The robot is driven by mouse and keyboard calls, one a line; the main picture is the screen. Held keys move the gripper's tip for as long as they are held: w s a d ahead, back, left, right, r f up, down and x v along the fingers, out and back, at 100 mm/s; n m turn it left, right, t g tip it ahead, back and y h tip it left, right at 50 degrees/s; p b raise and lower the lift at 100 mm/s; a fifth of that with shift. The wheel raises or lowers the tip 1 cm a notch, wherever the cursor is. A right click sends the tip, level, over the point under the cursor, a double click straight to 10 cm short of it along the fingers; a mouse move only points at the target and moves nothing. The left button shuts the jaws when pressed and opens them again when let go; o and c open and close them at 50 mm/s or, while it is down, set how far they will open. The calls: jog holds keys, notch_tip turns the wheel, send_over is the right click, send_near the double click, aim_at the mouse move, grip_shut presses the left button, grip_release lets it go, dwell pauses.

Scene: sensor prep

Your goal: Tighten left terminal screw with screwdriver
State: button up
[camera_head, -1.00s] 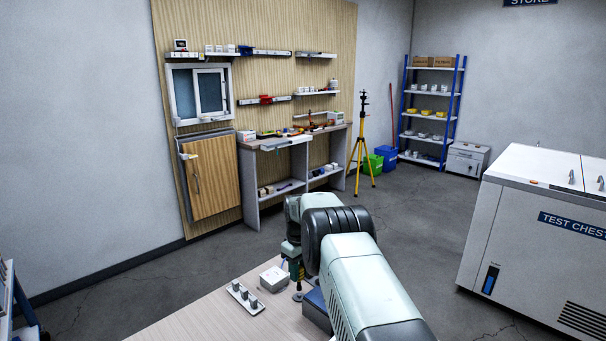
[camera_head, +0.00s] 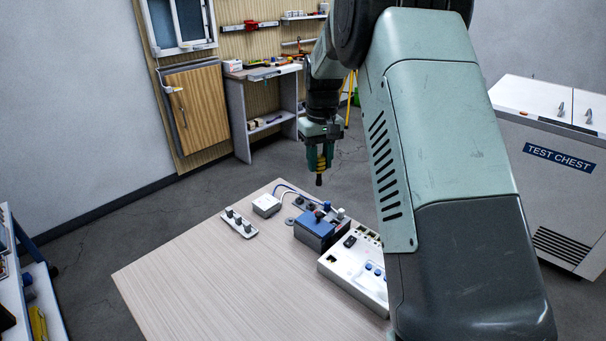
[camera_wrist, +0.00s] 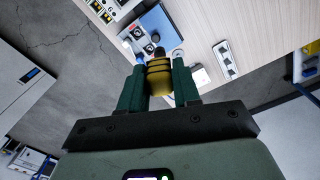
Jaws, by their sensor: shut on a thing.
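My gripper (camera_head: 320,150) is shut on the yellow-and-black handle of a screwdriver (camera_head: 320,167), which points down with its dark end low. In the wrist view the yellow handle (camera_wrist: 160,80) sits between the green fingers. The screwdriver hangs in the air above the far edge of the table, beyond a blue-topped box (camera_head: 312,230) and apart from it. A grey plate with dark round fittings (camera_head: 304,203) lies behind the box, with blue and white wires running to it. A blue knob (camera_head: 327,206) and a pale knob (camera_head: 341,213) stand nearby. I cannot tell which fitting is the left terminal screw.
A white box (camera_head: 266,205) and a strip with several grey knobs (camera_head: 239,223) stand left on the wooden table (camera_head: 210,285). A white panel with sockets (camera_head: 350,274) lies at the right, partly hidden by my arm. The left front of the table is clear.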

jog(key=s+d+r+m, duration=0.35)
jog(key=s+r, duration=0.25)
jog(key=s, duration=0.4)
jog(key=shift+w+d+f+n, duration=0.35)
jog(key=shift+w+f+n, duration=1.5)
jog(key=shift+f, duration=1.8)
jog(key=shift+w+d+f+n, duration=0.3)
jog(key=shift+w+f+n, duration=0.6)
jog(key=shift+w+f, duration=2.25)
jog(key=shift+w+d+f+n, duration=0.35)
jog(key=shift+w+f+n, duration=1.2)
jog(key=shift+f, duration=2.65)
jog(key=shift+w+f, duration=0.1)
jog(key=shift+f, duration=0.9)
